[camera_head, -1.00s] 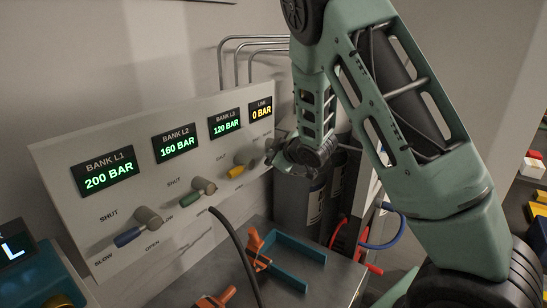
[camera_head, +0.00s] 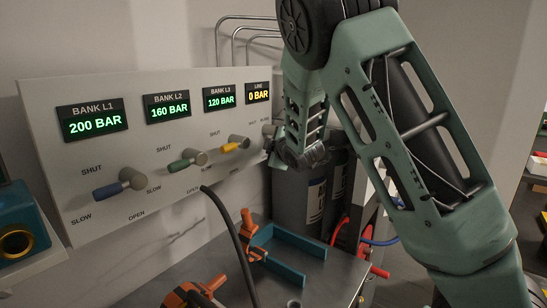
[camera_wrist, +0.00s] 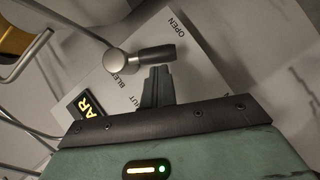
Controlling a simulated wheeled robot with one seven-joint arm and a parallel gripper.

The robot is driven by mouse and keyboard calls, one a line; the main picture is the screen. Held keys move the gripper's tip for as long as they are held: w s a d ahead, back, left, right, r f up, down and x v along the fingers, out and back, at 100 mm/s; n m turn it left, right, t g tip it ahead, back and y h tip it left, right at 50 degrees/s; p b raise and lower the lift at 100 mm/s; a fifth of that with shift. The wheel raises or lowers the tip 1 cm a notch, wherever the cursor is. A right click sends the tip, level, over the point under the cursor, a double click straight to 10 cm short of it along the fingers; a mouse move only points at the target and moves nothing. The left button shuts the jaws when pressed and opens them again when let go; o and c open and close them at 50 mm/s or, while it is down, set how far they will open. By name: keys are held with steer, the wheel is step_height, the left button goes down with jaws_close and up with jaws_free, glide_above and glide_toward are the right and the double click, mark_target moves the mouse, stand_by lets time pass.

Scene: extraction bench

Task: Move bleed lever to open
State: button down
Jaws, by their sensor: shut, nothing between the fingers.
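The bleed lever shows in the wrist view, with a round grey metal hub (camera_wrist: 116,62) and a short black handle (camera_wrist: 156,54) pointing right. The handle lies between the word OPEN, above its tip, and the word SHUT, below the hub. My gripper (camera_wrist: 157,75) is shut and empty, its fingertips close beside the handle on the SHUT side. I cannot tell whether they touch it. In the head view my gripper (camera_head: 277,150) is at the panel's right end, and the bleed lever is mostly hidden there.
The white valve panel (camera_head: 75,205) carries a blue lever (camera_head: 107,190), a green lever (camera_head: 180,165) and a yellow lever (camera_head: 230,146). The LINE display (camera_head: 258,93) reads 0 BAR. Dark cylinders (camera_head: 297,200) stand below my gripper. Pipes (camera_wrist: 30,55) run left in the wrist view.

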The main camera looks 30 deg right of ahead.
steer(key=d+f+n+t+b, duration=0.1)
steer(key=b, duration=0.2)
steer(key=d+f+n+h+b, duration=0.1)
steer(key=b, duration=0.3)
steer(key=shift+w+f+n+t, duration=0.15)
steer(key=shift+w+n+t, duration=0.2)
steer(key=shift+n+t, duration=0.05)
stand_by(0.3)
steer(key=shift+f, duration=0.1)
